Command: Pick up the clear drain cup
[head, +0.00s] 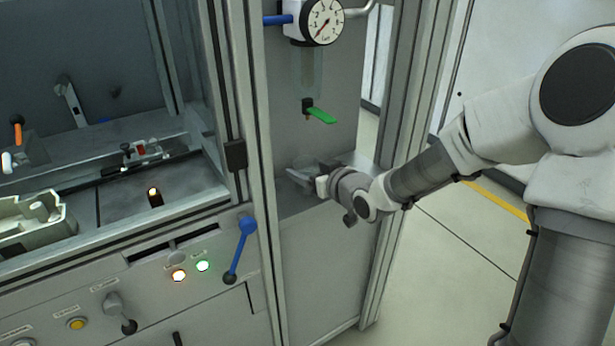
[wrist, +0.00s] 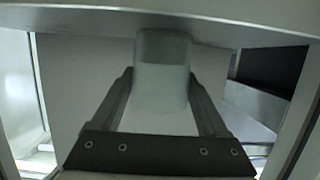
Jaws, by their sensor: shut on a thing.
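The clear drain cup (wrist: 162,50) is a see-through, greyish cylinder between my two fingers in the wrist view. My gripper (wrist: 161,76) is shut on it, with one finger against each side. In the head view my gripper (head: 304,177) is low in the narrow bay, just above the grey shelf, below the gauge unit. The cup is very faint there, and I cannot tell whether it touches the shelf.
A pressure gauge (head: 322,20) with a clear bowl and a green lever (head: 321,116) hangs above my gripper. Frame posts (head: 262,150) stand on both sides of the bay. A blue-handled lever (head: 240,250) projects from the panel at left. Open floor lies at right.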

